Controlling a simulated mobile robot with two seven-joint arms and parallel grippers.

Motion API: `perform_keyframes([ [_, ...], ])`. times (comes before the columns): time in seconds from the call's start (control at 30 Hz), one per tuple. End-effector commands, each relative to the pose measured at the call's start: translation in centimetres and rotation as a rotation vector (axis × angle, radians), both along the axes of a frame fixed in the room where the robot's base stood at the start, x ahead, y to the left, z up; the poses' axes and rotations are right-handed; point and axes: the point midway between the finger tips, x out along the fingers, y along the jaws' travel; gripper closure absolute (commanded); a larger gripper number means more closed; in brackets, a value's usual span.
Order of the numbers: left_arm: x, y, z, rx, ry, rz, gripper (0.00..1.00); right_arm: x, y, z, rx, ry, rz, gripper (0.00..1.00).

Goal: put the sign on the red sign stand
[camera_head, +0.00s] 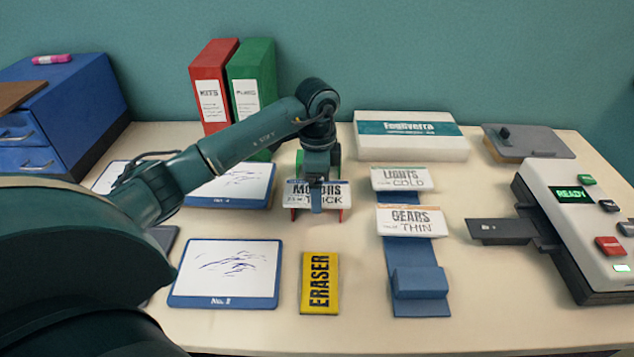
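A white sign (297,199) reading "MOTORS" and "THICK" is upright in the middle of the table. My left gripper (317,200) reaches down onto it from above, with a finger in front of its face, and appears shut on it. The red sign stand (341,215) shows only as small red parts below and beside the sign's lower edge. The sign hides the rest, so I cannot tell whether the sign rests on it. My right gripper is not in view.
Signs reading "LIGHTS" (402,179) and "GEARS" (410,221) stand to the right, with a blue stand (420,284) in front. A yellow eraser (320,283) and a whiteboard (224,273) lie nearer. Red (212,85) and green (252,88) binders stand behind. A machine (580,225) is far right.

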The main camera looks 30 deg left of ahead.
Motion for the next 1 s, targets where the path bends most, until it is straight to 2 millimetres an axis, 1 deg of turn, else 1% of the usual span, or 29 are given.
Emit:
perform_keyframes([
  [0.03, 0.0, 0.0, 0.0, 0.000, 0.000, 0.000, 0.12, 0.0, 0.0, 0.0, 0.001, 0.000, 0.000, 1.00],
  [0.1, 0.0, 0.0, 0.0, 0.000, 0.000, 0.000, 0.08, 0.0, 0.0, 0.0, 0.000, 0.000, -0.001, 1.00],
  [0.33, 0.0, 0.0, 0.2, 0.001, -0.001, 0.000, 0.08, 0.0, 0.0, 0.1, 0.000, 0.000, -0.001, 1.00],
  [0.47, 0.1, 0.0, 1.3, 0.000, -0.004, 0.000, 0.08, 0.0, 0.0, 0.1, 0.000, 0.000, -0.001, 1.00],
  [0.57, 0.1, 0.0, 3.1, 0.000, -0.005, 0.000, 0.08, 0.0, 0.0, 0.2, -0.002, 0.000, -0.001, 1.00],
  [0.83, 0.1, 0.1, 9.1, 0.001, -0.005, 0.001, 0.08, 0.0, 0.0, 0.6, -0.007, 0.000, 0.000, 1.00],
  [1.0, 0.1, 0.0, 11.6, 0.001, -0.003, 0.001, 0.08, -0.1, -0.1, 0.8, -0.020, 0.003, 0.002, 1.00],
])
